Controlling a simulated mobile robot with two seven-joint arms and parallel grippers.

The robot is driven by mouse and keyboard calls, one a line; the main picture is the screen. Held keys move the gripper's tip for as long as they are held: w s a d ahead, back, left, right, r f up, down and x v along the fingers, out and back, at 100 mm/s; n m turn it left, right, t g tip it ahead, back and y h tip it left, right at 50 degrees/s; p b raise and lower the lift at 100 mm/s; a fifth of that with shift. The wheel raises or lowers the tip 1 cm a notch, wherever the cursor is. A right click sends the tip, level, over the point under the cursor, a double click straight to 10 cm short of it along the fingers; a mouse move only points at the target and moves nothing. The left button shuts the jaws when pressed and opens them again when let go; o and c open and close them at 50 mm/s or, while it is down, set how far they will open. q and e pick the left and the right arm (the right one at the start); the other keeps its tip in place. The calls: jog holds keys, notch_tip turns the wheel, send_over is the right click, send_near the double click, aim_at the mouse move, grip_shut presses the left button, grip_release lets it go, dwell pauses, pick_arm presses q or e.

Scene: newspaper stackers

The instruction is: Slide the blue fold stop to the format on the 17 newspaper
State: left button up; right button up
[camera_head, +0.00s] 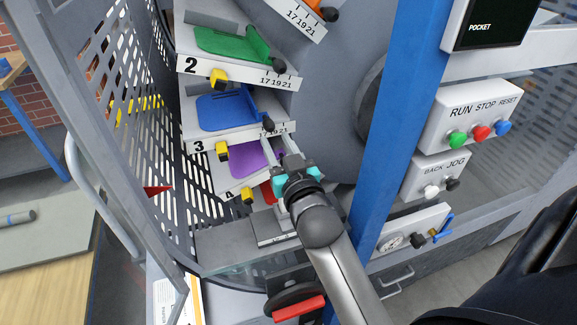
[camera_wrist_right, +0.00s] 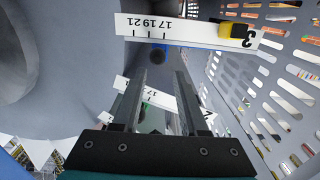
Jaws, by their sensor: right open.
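The blue fold stop (camera_head: 229,110) sits in the pocket marked 3 in the head view. Its black knob (camera_head: 268,124) stands at the pocket's front edge, by the 17 19 21 scale (camera_head: 270,132). In the right wrist view the same scale (camera_wrist_right: 152,24) shows upside down, with the black knob (camera_wrist_right: 157,56) below it. My right gripper (camera_head: 290,162) is open and empty, below and right of pocket 3 in the head view. In the wrist view its fingers (camera_wrist_right: 160,77) point toward the knob, apart from it. My left gripper is out of view. I cannot make out a newspaper marked 17.
Pocket 2 with a green stop (camera_head: 230,45) is above; a purple stop (camera_head: 247,158) is below, close to my gripper. A blue post (camera_head: 405,110) and a button box (camera_head: 478,115) stand to the right. A perforated guard (camera_head: 110,80) stands left.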

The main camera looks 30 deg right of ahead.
jog(key=v, duration=0.7)
jog(key=shift+b, duration=0.3)
jog(key=shift+s+a, duration=0.1)
jog(key=shift+s, duration=0.05)
jog(key=s+a+f+n+g+y, duration=0.2)
jog(key=s+a+f+g, duration=0.15)
jog(key=f+g, duration=0.45)
jog(key=s+a+f+n+g+y, duration=0.3)
jog(key=s+f+g, duration=0.45)
jog(key=s, duration=0.65)
notch_tip(320, 180, down, 30)
jog(key=s+a+b, duration=0.1)
jog(key=s+b, duration=0.1)
jog(key=b, duration=0.4)
jog(key=s+d+f+b, duration=0.1)
jog(key=s+f+b, duration=0.2)
jog(key=s+f, duration=0.4)
jog(key=s+d+f+g+h+b, duration=0.1)
jog(key=s+f+b, duration=0.2)
jog(key=s+f, duration=0.5)
notch_tip(320, 180, down, 5)
jog(key=shift+d+r, duration=0.2)
